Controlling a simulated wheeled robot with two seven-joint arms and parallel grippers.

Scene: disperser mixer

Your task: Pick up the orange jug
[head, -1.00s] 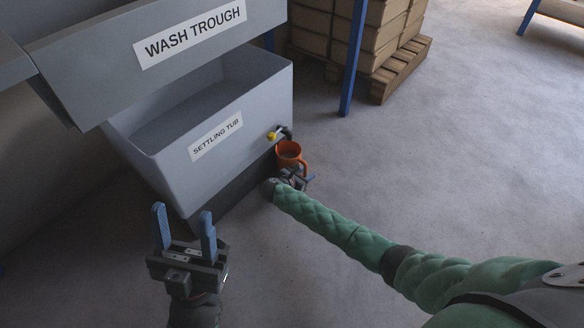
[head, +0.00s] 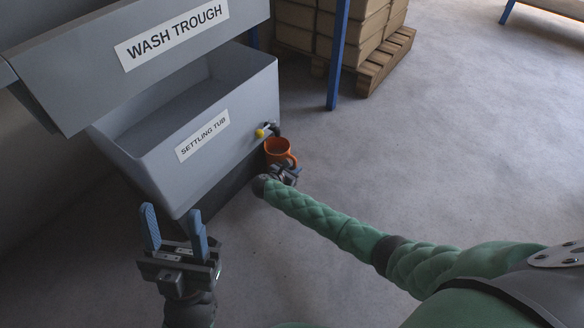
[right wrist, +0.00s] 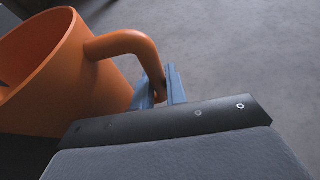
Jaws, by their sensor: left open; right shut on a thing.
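The orange jug (head: 277,152) stands upright below the tap at the right end of the settling tub, its handle toward the right. It also shows large in the right wrist view (right wrist: 50,75). My right gripper (head: 290,172) is at the jug's handle. In the right wrist view its blue fingers (right wrist: 160,88) are shut on the lower part of the handle. What lies under the jug is mostly hidden. My left gripper (head: 174,230) is open and empty, in front of the tub at the lower left.
The grey settling tub (head: 205,135) has a tap with a yellow knob (head: 260,132) just above the jug. The wash trough (head: 150,60) overhangs it. A pallet (head: 375,70) with boxes and a blue post (head: 338,60) stand behind. The floor to the right is clear.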

